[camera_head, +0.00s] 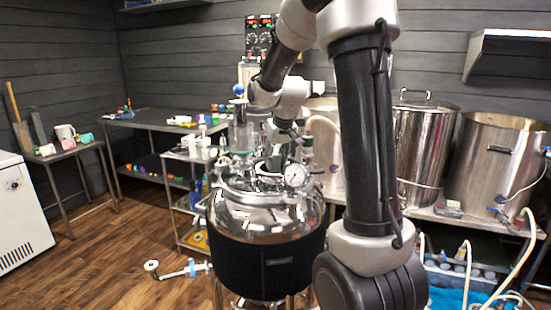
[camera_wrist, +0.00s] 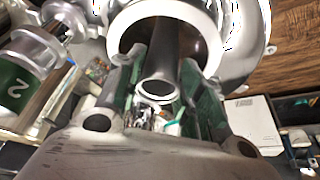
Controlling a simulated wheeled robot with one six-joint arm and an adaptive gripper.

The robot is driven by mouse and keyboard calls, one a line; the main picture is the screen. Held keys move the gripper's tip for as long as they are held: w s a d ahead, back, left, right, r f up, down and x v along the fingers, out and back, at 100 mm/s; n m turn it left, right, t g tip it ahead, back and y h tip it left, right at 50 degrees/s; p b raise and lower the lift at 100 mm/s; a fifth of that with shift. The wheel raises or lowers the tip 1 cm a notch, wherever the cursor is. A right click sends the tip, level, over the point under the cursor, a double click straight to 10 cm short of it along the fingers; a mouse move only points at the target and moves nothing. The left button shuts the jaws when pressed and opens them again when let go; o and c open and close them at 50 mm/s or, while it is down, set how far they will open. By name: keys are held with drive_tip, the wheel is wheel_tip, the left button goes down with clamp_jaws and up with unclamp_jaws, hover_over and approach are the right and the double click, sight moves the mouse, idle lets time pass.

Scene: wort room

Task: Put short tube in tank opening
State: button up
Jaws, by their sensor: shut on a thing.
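The tank (camera_head: 265,215) stands in the middle of the head view, with a shiny steel lid and a black jacket. My gripper (camera_head: 277,150) is low over its lid there, among several fittings. The tube's far end lines up with a round opening with a white ring (camera_wrist: 207,18). I cannot tell how far the tube is inside it. The tube cannot be made out in the head view.
A pressure gauge (camera_head: 295,176) stands on the lid's right side. A fitting with a green band marked 2 (camera_wrist: 18,88) is at left in the wrist view. Steel kettles (camera_head: 425,150) stand behind my arm. The wooden floor (camera_head: 110,255) at left is mostly clear.

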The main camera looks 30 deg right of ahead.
drive_tip(key=shift+f, duration=0.1)
drive_tip(key=o, duration=1.2)
drive_tip(key=d+v, duration=0.1)
drive_tip(key=v, duration=1)
drive_tip(key=shift+n+y, duration=0.3)
drive_tip(key=shift+n, duration=0.4)
drive_tip(key=s+a+f, duration=0.1)
drive_tip(key=s+a, duration=0.1)
drive_tip(key=s, duration=0.7)
drive_tip(key=s+a+f, duration=0.1)
drive_tip(key=s+a, duration=0.2)
drive_tip(key=s, duration=0.5)
drive_tip(key=s+a+f, duration=0.1)
drive_tip(key=s+a, duration=0.1)
drive_tip(key=s, duration=0.7)
drive_tip(key=shift+s+a+f, duration=0.15)
drive_tip(key=shift+s+a, duration=0.2)
